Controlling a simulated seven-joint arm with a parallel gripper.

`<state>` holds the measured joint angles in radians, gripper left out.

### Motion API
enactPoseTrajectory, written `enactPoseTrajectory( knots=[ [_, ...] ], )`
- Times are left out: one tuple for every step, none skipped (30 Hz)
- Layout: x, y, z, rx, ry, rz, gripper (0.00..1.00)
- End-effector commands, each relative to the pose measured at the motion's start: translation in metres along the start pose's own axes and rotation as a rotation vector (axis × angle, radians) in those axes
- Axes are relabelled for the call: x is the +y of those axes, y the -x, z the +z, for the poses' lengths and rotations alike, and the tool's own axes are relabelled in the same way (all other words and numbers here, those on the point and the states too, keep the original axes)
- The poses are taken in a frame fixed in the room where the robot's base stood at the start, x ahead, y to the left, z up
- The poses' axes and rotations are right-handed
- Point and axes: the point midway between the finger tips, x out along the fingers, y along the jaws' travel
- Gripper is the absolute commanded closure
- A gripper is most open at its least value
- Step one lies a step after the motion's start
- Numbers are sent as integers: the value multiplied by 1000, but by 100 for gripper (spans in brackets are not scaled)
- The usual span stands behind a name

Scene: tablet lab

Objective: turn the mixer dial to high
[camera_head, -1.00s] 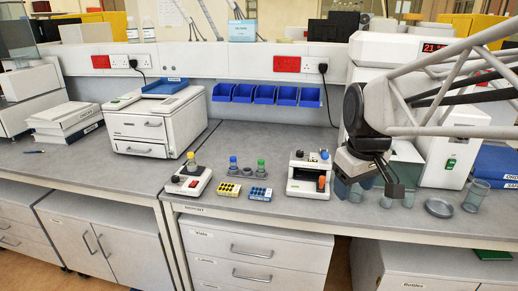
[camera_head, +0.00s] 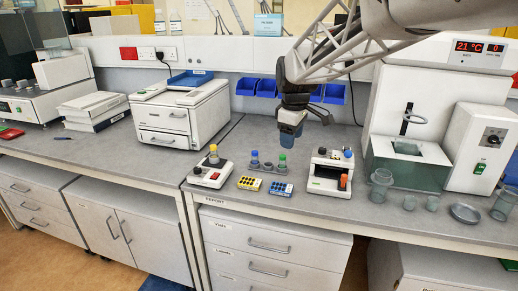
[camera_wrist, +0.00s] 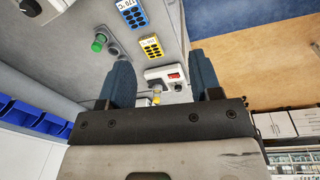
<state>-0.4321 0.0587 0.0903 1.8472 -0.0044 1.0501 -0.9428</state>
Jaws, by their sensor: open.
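The mixer (camera_head: 208,178) is a small white unit on the bench. It has a black dial (camera_head: 197,171), a red switch and a yellow-capped vial standing on top. The dial's setting is too small to read. In the wrist view the mixer (camera_wrist: 155,73) shows between the fingers, with its dial (camera_wrist: 178,87) and red switch (camera_wrist: 174,76). My gripper (camera_head: 303,128) is open and empty. It hangs above the bench, to the right of the mixer and well apart from it. Its two blue fingers stand wide apart in the wrist view (camera_wrist: 163,80).
A rack with blue- and green-capped vials (camera_head: 268,167) and yellow (camera_head: 249,183) and blue (camera_head: 279,188) blocks lie right of the mixer. A white device (camera_head: 328,172) stands further right. A white printer-like box (camera_head: 181,110) is behind the mixer. Bare bench lies left of the mixer.

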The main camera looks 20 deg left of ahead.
Motion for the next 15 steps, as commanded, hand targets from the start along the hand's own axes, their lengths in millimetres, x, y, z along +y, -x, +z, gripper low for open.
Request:
enactPoseTrajectory(
  knots=[
    [5, -6, -16, -2, 39, -5, 42],
    [7, -8, -25, -2, 62, -7, 42],
    [10, -12, -37, -3, 93, -11, 42],
    [12, -14, -45, -3, 116, -12, 42],
    [14, -18, -54, -4, 139, -15, 42],
    [16, -22, -66, -5, 171, -17, 42],
    [18, -24, -75, -5, 194, -20, 42],
    [20, -28, -83, -6, 217, -23, 42],
    [21, -32, -95, -6, 248, -25, 42],
    [22, -36, -104, -7, 271, -28, 42],
    [23, -39, -113, -8, 295, -30, 42],
    [25, -44, -125, -8, 325, -34, 42],
    [26, -47, -134, -9, 349, -36, 42],
    [26, -50, -143, -9, 372, -38, 42],
    [27, -56, -155, -10, 403, -42, 42]
  ],
)
